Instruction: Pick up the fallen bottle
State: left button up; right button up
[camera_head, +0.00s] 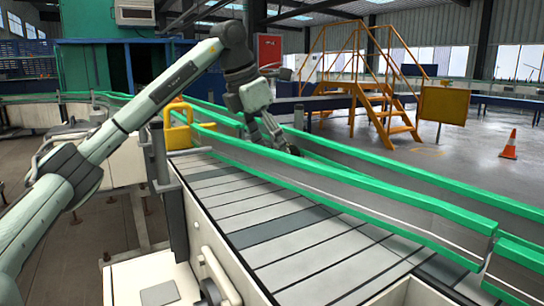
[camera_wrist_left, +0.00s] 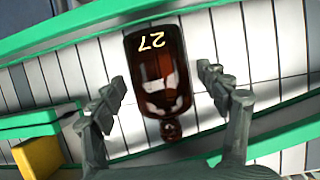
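An amber bottle (camera_wrist_left: 160,70) marked 27 lies on its side on the slatted conveyor in the left wrist view. Its base points to the top of that picture, its neck to the bottom. My left gripper (camera_wrist_left: 162,82) is open, with one finger on each side of the bottle and visible gaps between. In the head view my left gripper (camera_head: 272,136) is low over the far part of the conveyor (camera_head: 290,236); the bottle is hard to make out there. My right gripper is in neither view.
The nearer stretch of belt is clear. Yellow stairs (camera_head: 380,90) and an orange cone (camera_head: 509,145) stand beyond.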

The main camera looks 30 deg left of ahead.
pick_arm(q)
jog(key=c, duration=1)
jog(key=shift+r, duration=0.1)
